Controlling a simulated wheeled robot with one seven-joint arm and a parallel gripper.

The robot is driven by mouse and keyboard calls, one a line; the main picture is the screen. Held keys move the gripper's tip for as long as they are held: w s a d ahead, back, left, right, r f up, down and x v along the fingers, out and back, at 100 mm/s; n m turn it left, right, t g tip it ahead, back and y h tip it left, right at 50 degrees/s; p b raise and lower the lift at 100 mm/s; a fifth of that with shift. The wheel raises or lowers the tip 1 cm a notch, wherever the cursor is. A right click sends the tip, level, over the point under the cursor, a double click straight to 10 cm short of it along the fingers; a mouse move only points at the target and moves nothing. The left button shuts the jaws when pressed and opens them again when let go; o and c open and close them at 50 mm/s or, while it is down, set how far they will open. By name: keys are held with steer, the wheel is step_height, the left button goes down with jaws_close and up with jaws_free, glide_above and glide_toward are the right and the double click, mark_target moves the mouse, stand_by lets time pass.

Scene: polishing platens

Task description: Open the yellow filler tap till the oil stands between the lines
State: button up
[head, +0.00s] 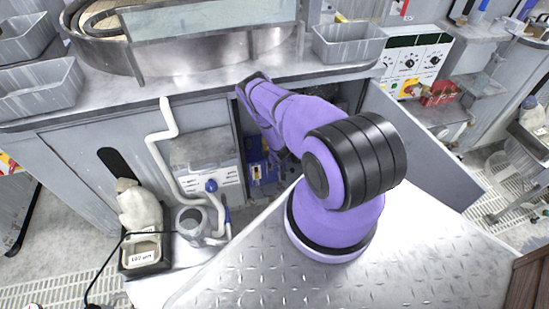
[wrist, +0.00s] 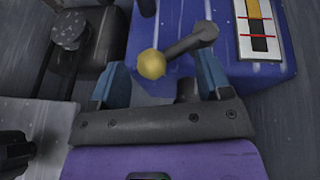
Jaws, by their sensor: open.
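In the wrist view my gripper (wrist: 163,62) is open, with one blue finger on each side of a yellow knob (wrist: 151,64). The knob sits nearer the left finger and looks apart from both; depth is hard to judge. The knob ends a grey lever (wrist: 185,47) that slants up to the right to its pivot on a blue housing (wrist: 225,62). A gauge (wrist: 258,28) with light and dark parts and coloured lines is on the housing at upper right; I cannot tell its oil level. In the head view the blue housing (head: 262,167) shows inside the cabinet; my arm hides my gripper.
A grey box (head: 207,160) with a bent white pipe (head: 160,150) stands left of the opening. The open cabinet door (head: 420,150) stands right of my arm. In the wrist view a dark round-topped fitting (wrist: 70,30) is at upper left.

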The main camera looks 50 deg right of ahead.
steer(key=shift+w+d+f, duration=0.15)
steer(key=shift+f, duration=0.3)
steer(key=c, duration=1.2)
steer(key=shift+c, duration=0.2)
